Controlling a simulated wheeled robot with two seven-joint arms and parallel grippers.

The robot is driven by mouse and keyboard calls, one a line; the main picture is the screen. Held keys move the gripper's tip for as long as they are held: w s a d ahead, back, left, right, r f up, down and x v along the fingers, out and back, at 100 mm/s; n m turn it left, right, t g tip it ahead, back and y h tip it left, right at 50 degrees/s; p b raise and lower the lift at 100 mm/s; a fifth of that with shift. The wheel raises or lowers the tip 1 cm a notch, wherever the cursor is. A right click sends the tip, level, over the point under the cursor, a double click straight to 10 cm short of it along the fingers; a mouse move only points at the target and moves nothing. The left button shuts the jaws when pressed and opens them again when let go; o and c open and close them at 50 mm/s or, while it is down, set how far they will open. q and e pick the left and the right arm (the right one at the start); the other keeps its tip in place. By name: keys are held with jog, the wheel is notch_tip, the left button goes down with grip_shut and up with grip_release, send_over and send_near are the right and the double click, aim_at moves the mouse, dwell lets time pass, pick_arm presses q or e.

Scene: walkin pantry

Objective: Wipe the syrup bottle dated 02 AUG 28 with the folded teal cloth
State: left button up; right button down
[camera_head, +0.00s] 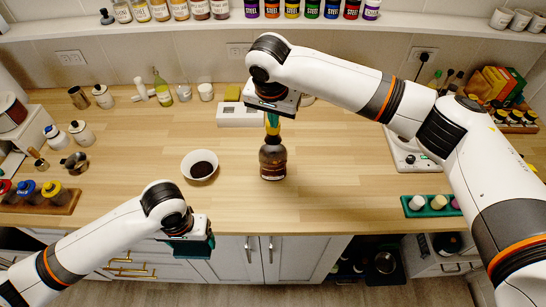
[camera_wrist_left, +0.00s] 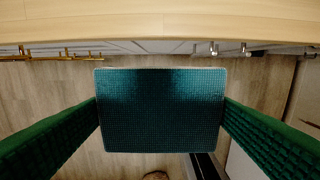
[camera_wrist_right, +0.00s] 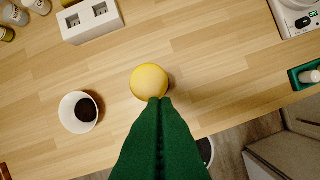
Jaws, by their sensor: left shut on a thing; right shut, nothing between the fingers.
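A brown syrup bottle (camera_head: 272,160) stands upright on the counter near its middle. I cannot read a date on it. In the right wrist view its round yellow cap (camera_wrist_right: 149,78) shows just beyond the fingertips. My right gripper (camera_head: 272,125) is shut and empty, pointing down above the bottle; I cannot tell whether its tips touch the cap. My left gripper (camera_head: 188,252) is shut on the folded teal cloth (camera_wrist_left: 160,110), held level between its green fingers. The cloth is in front of the counter's front edge, over the floor, away from the bottle.
A white bowl with dark contents (camera_head: 200,165) stands left of the bottle. A white box with slots (camera_head: 240,116) is behind it. A green tray (camera_head: 432,206) sits at the front right, a wooden rack of jars (camera_head: 42,200) at the left. Counter right of the bottle is clear.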

notch_tip(320, 180, up, 4)
jog(key=w+d+m+h, duration=0.1)
jog(key=w+d+m, duration=0.1)
jog(key=w+d, duration=0.1)
pick_arm(q)
notch_tip(320, 180, down, 5)
jog(key=b, duration=0.5)
jog(key=shift+r, duration=0.1)
pick_arm(e)
notch_tip(320, 180, down, 5)
jog(key=shift+s+a+r, duration=0.1)
jog(key=shift+s+a, duration=0.05)
pick_arm(q)
jog(key=shift+f, duration=0.25)
pick_arm(e)
jog(key=shift+f, duration=1.9)
dwell(0.8)
jog(key=shift+r, duration=0.1)
pick_arm(q)
notch_tip(320, 180, up, 7)
jog(key=p, duration=0.6)
jog(key=shift+f, duration=0.15)
pick_arm(e)
notch_tip(320, 180, up, 6)
jog(key=shift+f, duration=0.1)
